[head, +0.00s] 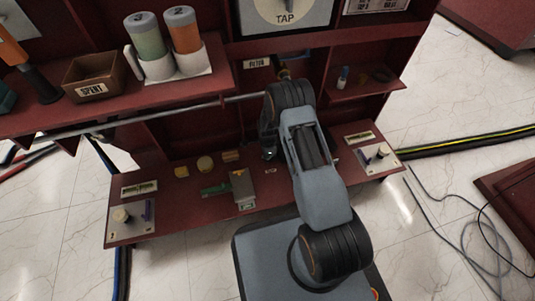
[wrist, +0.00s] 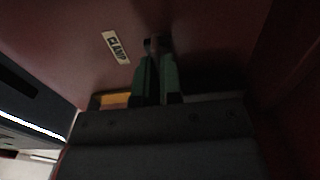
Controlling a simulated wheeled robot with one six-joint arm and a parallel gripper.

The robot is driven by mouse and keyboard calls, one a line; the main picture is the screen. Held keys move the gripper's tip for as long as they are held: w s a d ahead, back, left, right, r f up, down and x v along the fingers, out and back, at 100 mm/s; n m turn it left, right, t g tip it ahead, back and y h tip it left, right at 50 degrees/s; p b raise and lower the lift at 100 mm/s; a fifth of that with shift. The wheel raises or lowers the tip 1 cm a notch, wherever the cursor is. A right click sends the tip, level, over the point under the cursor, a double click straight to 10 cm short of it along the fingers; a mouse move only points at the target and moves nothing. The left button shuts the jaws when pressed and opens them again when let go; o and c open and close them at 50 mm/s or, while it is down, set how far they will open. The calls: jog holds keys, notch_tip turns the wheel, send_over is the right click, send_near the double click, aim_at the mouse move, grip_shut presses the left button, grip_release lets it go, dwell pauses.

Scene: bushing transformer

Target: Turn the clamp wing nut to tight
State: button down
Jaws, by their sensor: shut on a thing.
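In the wrist view, my gripper (wrist: 154,62) reaches up to a dark red panel, its two green fingers close together. A small grey-brown piece, the clamp wing nut (wrist: 152,43), shows between the fingertips. It is dim, and its shape and turn angle cannot be made out. A white label reading CLAMP (wrist: 116,47) is on the panel just left of it. In the head view, my own arm hides the wing nut and most of my gripper.
A grey rod (head: 170,116) runs along the front of the upper shelf. The lower bench (head: 290,190) holds yellow blocks (head: 205,163), a green-handled tool (head: 215,188) and end plates (head: 130,220). Two canisters (head: 165,45) and a SPENT box (head: 92,75) stand above.

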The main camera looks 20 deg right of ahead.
jog(key=c, duration=1.3)
grip_release()
notch_tip(320, 180, up, 14)
jog(key=p, duration=0.5)
jog(key=shift+f+p, duration=0.15)
jog(key=shift+p, duration=0.25)
